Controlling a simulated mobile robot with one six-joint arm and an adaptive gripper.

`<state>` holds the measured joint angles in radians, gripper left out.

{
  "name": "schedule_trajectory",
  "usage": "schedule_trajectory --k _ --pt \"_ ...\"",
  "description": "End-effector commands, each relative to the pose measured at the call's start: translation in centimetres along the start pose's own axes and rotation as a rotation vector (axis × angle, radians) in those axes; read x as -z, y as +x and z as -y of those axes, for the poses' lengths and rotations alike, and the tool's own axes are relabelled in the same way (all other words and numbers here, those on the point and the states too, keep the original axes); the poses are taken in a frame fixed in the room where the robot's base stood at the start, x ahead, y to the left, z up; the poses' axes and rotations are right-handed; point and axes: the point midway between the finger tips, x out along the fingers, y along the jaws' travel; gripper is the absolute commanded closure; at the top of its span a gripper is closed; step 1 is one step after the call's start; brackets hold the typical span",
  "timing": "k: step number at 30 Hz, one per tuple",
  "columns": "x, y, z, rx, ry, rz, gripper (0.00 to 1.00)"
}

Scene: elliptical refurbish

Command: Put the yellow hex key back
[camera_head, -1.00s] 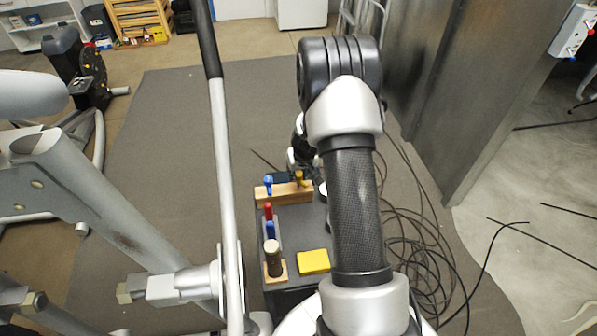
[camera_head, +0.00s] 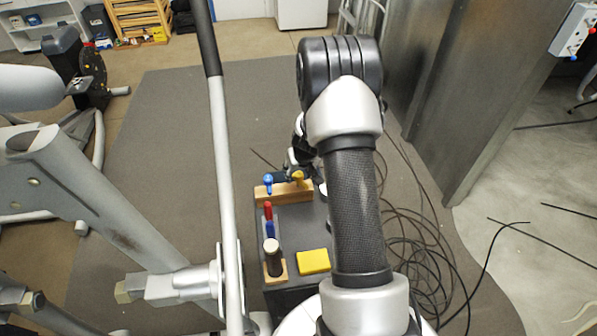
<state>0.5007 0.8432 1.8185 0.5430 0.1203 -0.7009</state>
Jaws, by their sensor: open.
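The yellow hex key (camera_head: 298,177) stands upright at the right part of a wooden block (camera_head: 283,194). The block sits at the far end of a dark tool table (camera_head: 300,232). A blue-handled tool (camera_head: 267,182) stands in the same block, to the left of the yellow one. My gripper (camera_head: 292,160) is open, just behind and above the yellow hex key. My arm hides much of the gripper, and I cannot tell whether its fingers touch the key.
Red (camera_head: 267,212) and blue (camera_head: 270,229) handles, a dark cylinder with a pale top (camera_head: 272,257) and a yellow box (camera_head: 313,262) are on the table. A long metal lever (camera_head: 222,150) rises at the left. Black cables (camera_head: 410,240) lie on the floor at the right.

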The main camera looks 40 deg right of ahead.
Motion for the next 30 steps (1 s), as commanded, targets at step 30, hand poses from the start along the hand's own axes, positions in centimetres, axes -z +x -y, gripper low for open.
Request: schedule_trajectory --k 30 --pt "0.0 -12.1 0.0 0.0 0.001 0.001 0.52"
